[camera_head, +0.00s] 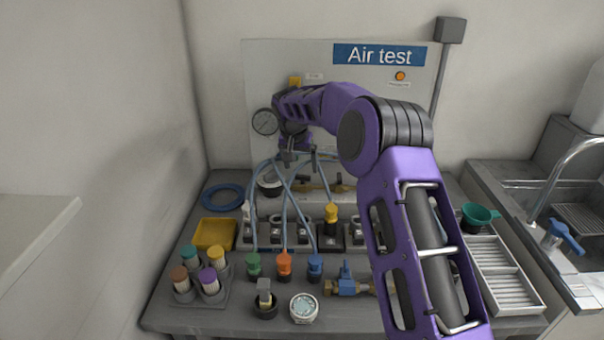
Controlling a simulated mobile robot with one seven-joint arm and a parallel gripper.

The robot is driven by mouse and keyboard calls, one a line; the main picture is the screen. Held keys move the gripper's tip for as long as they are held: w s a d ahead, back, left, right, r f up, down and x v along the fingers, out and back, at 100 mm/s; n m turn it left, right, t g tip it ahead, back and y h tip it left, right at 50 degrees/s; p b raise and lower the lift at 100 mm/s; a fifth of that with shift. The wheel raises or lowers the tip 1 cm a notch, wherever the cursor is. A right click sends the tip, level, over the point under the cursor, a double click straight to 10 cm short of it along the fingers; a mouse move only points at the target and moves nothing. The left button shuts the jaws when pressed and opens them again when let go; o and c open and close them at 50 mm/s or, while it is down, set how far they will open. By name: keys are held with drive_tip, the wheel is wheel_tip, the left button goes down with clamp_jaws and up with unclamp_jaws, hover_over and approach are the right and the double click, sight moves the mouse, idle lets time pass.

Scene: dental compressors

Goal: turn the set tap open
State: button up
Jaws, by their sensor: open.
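A brass valve with a blue handle (345,279) lies at the front of the bench, partly hidden on its right by my arm. Brass pipework (318,188) runs low along the front of the white "Air test" panel (270,70). I cannot tell for certain which of these is the set tap. My gripper (297,160) points down in front of the panel, above and a little left of the brass pipework. It is open, and I see nothing held in it. My purple arm hides the right part of the panel and bench.
A pressure gauge (264,121) is on the panel's left. A yellow tray (214,234) and a rack of capped tubes (205,285) stand left. A sink tap (568,170) is far right.

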sight(303, 176)
drive_tip(key=shift+x, duration=2.2)
drive_tip(key=shift+c, duration=0.2)
drive_tip(key=c, duration=1.3)
drive_tip(key=shift+d+n+y, duration=0.15)
drive_tip(key=shift+n+y, duration=0.45)
drive_tip(key=shift+n, duration=0.9)
drive_tip(key=shift+c, duration=0.2)
drive_tip(key=o, duration=1.4)
drive_tip(key=shift+r, duration=0.1)
